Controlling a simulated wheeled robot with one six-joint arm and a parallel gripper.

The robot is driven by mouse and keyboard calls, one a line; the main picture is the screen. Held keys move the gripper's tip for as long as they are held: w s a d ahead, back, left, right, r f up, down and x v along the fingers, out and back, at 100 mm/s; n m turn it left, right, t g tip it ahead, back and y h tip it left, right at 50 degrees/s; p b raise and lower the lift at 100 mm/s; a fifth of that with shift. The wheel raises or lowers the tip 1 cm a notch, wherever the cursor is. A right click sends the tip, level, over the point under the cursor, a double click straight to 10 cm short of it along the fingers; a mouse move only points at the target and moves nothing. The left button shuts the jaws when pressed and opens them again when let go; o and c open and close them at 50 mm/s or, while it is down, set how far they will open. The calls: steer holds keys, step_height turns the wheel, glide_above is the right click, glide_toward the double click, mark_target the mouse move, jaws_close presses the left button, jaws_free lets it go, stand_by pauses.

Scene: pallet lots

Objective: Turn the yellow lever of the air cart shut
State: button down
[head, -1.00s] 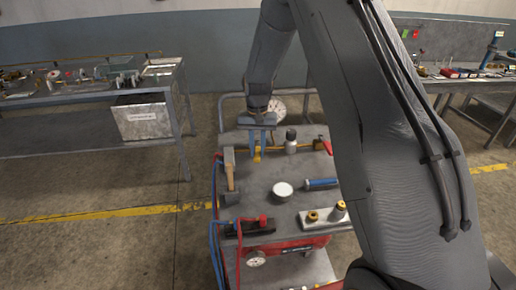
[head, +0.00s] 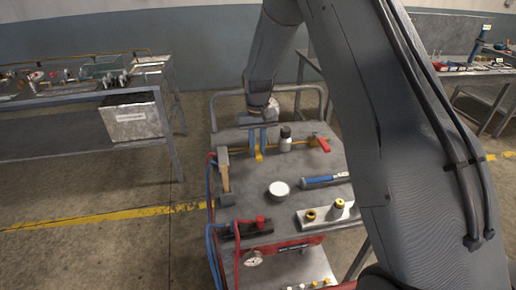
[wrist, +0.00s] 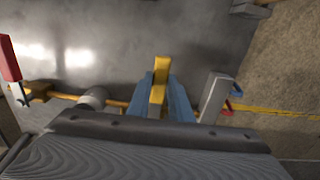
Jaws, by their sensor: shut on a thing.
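The yellow lever (head: 259,156) stands near the far end of the air cart's grey top (head: 245,190), along a thin brass-coloured pipe. My gripper (head: 258,142) reaches down over it from the far side. Its two blue fingers are closed on the lever, one on each side. In the wrist view the lever (wrist: 159,80) stands between the fingers of my gripper (wrist: 163,95), its tip sticking out past them. The lever's lower part is hidden by the fingers, and the valve body is hard to make out.
Red and blue hoses hang at the left edge. Workbenches stand left and right.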

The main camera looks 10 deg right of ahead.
mark_target(258, 152)
steer(key=c, duration=1.6)
jaws_free()
steer(key=shift+r+b, duration=1.1)
steer(key=shift+r, duration=2.85)
steer(key=shift+d, duration=0.1)
steer(key=shift+t, duration=0.6)
steer(key=s+d, duration=0.2)
steer(key=s, duration=0.7)
steer(key=s+d, duration=0.1)
steer(key=s, duration=0.9)
steer(key=s+d, duration=0.2)
steer(key=s, duration=0.7)
steer(key=shift+s+d+r, duration=0.1)
steer(key=shift+s+d, duration=0.2)
steer(key=shift+s, duration=0.05)
